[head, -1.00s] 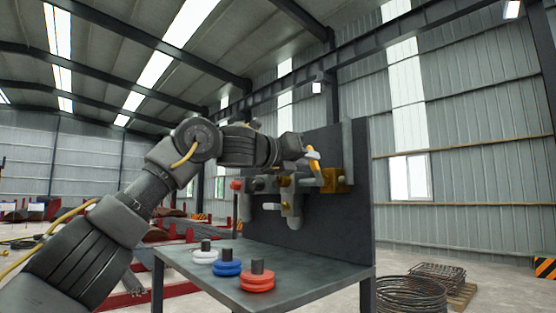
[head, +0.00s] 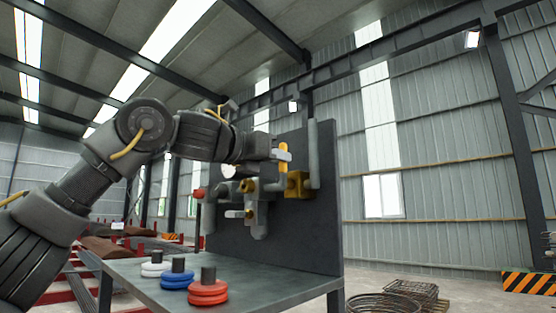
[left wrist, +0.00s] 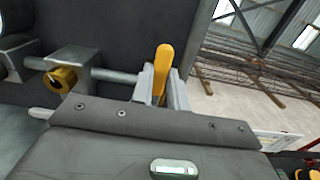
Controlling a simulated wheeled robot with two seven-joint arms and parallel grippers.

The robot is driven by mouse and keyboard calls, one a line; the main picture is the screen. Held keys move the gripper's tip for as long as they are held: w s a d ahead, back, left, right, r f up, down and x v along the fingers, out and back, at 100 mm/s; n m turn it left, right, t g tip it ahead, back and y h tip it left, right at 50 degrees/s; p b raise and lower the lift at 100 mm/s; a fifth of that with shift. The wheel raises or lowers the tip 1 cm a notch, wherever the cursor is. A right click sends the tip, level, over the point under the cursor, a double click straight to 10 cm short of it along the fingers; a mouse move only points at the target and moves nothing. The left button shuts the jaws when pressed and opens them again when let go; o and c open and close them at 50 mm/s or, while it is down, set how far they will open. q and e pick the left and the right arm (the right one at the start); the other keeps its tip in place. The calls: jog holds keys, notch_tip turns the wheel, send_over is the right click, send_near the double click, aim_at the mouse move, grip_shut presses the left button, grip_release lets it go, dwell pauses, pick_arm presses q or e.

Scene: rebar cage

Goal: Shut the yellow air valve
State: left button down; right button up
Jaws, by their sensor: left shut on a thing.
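The yellow valve handle (head: 284,153) stands about upright in the head view, at the upper part of the dark panel. It sits above and left of a brass valve body (head: 297,185), beside a grey vertical pipe. My left gripper (head: 280,155) is shut on the handle. In the left wrist view the yellow handle (left wrist: 163,62) rises between the two pale fingers (left wrist: 161,86), its lower part hidden by them. My right gripper is in neither view.
The dark panel (head: 325,220) stands on a grey bench (head: 265,285). Below the handle are grey pipes with brass fittings (head: 248,186) and a red knob (head: 198,193). White, blue and red ring stacks (head: 208,293) stand on the bench front. Wire coils (head: 385,303) lie on the floor right.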

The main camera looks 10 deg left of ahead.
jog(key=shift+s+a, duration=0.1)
pick_arm(q)
jog(key=c, duration=1.7)
grip_release()
jog(key=o, duration=0.3)
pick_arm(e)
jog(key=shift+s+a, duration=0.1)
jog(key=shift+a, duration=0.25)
pick_arm(q)
jog(key=shift+o, duration=0.2)
